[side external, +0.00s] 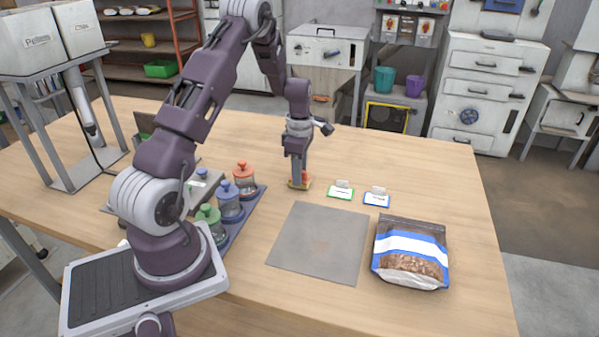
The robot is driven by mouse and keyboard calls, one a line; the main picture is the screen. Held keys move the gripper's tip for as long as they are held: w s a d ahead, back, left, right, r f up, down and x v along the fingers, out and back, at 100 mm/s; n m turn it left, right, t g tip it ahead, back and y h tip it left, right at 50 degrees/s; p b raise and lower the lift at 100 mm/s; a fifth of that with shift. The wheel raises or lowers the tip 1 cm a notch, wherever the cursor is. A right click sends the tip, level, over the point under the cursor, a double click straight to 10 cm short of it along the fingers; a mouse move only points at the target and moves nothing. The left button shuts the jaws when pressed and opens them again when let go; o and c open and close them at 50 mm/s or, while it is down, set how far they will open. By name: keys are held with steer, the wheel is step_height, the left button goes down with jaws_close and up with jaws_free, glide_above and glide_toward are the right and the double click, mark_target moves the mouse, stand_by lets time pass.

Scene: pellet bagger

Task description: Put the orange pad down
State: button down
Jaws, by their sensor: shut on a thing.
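The orange pad (305,178) is at the tips of my gripper (299,180), low over the wooden table or touching it; I cannot tell which. My gripper points straight down and is shut on the pad. Only a small orange part of the pad shows around the fingers. The pad is right of the orange-lidded jar and left of the green-edged card.
A grey mat (319,242) and a pellet bag (410,252) lie nearer the front. Jars with orange (244,176), blue (229,201) and green (211,222) lids stand left.

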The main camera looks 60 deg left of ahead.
steer(key=shift+f, duration=0.15)
steer(key=c, duration=1)
jaws_free()
steer(key=shift+o, duration=0.2)
step_height(320, 180, up, 13)
steer(key=s+d+r+m+t, duration=0.2)
steer(key=s+d+r+m, duration=0.2)
steer(key=d+r+m, duration=0.8)
steer(key=s+d+r+m+t, duration=0.1)
steer(key=s+d+m+t, duration=0.2)
steer(key=s+d+m, duration=1.2)
steer(key=shift+s+d+t, duration=0.3)
steer(key=shift+s+d, duration=0.05)
steer(key=shift+s, duration=0.9)
steer(key=shift+r, duration=0.1)
